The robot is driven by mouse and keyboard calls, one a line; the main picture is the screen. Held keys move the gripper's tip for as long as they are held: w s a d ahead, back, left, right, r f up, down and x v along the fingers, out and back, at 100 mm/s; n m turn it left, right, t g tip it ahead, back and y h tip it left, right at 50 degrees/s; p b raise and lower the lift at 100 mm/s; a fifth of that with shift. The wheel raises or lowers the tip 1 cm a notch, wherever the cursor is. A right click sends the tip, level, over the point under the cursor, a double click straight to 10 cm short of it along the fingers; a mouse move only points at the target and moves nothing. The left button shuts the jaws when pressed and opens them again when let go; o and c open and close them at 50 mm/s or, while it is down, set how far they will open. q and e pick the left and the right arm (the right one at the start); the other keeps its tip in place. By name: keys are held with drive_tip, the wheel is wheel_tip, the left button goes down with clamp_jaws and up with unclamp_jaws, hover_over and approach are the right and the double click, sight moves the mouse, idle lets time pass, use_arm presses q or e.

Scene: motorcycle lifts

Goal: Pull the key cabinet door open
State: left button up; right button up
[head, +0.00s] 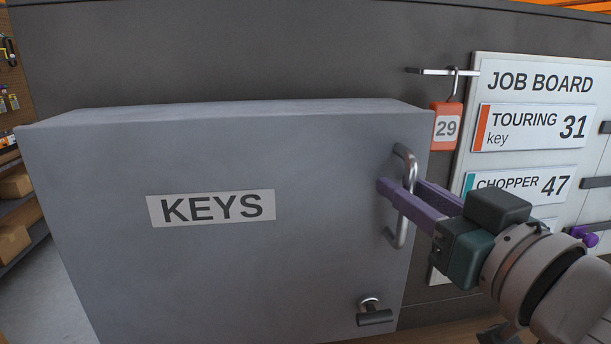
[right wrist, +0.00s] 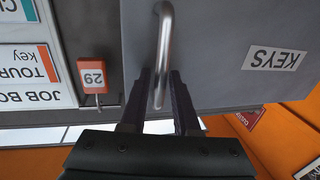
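The grey key cabinet (head: 100,160) fills the left and middle of the head view. Its door bears a KEYS label (head: 211,208) and looks shut. A metal bar handle (head: 403,237) stands upright near the door's right edge. It also shows in the right wrist view (right wrist: 164,38). My right gripper (head: 402,190) has its purple fingers on either side of this handle. In the right wrist view the fingers (right wrist: 161,90) straddle the bar with a narrow gap showing, so they look open around it. My left gripper is not in view.
A small latch (head: 374,315) sits low on the door. An orange tag 29 (head: 446,126) hangs from a hook just right of the cabinet. The job board (head: 540,84) is behind my right arm. Shelves with boxes (head: 14,240) stand at far left.

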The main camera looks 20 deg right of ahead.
drive_tip(key=shift+c, duration=0.2)
clamp_jaws()
idle(1.3)
